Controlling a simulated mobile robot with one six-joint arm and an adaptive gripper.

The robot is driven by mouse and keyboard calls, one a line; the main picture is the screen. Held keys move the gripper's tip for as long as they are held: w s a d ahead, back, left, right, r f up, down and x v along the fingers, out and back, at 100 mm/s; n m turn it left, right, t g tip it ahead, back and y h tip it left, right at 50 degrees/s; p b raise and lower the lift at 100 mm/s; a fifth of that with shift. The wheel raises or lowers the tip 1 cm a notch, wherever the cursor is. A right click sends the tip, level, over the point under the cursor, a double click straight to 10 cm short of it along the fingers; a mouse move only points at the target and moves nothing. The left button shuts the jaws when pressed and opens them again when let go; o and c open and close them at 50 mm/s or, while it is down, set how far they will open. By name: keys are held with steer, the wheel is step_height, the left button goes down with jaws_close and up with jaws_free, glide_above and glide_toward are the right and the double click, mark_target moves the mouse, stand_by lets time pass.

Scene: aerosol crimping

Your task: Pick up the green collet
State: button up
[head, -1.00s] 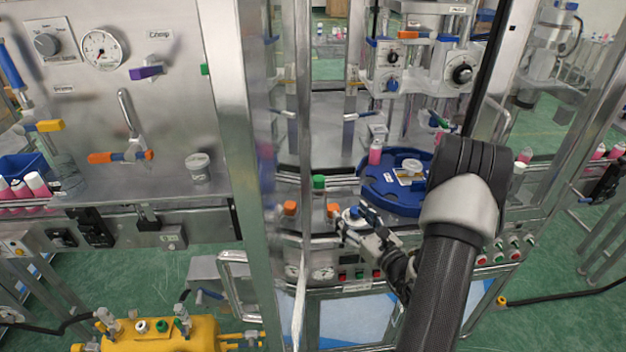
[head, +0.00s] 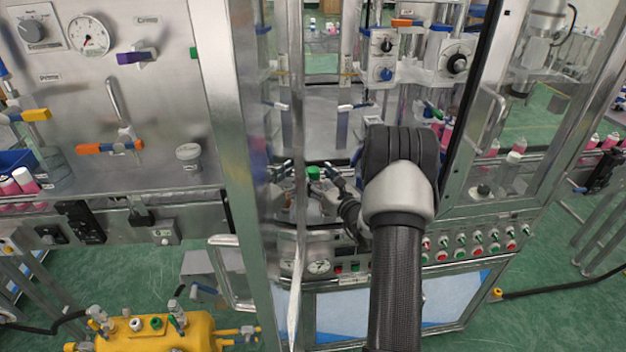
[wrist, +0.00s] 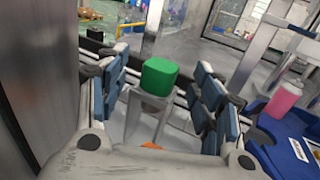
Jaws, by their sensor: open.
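The green collet (wrist: 158,77) sits on top of a grey metal post or stand (wrist: 148,108) and is centred between my fingers in the wrist view. In the head view the green collet (head: 314,173) shows just above the ledge, between my fingertips. My gripper (wrist: 160,98) is open, with a blue-padded finger on each side and a visible gap to the collet on both sides. It also shows in the head view (head: 312,176), partly hidden by my arm.
A metal frame column (head: 238,150) stands close at the left. An orange piece (wrist: 151,146) shows low between my fingers. Control buttons (head: 461,239) line the machine front.

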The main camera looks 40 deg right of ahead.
steer(key=shift+w+d, duration=0.1)
steer(key=shift+w, duration=0.2)
steer(key=shift+c, duration=0.2)
steer(key=c, duration=1.3)
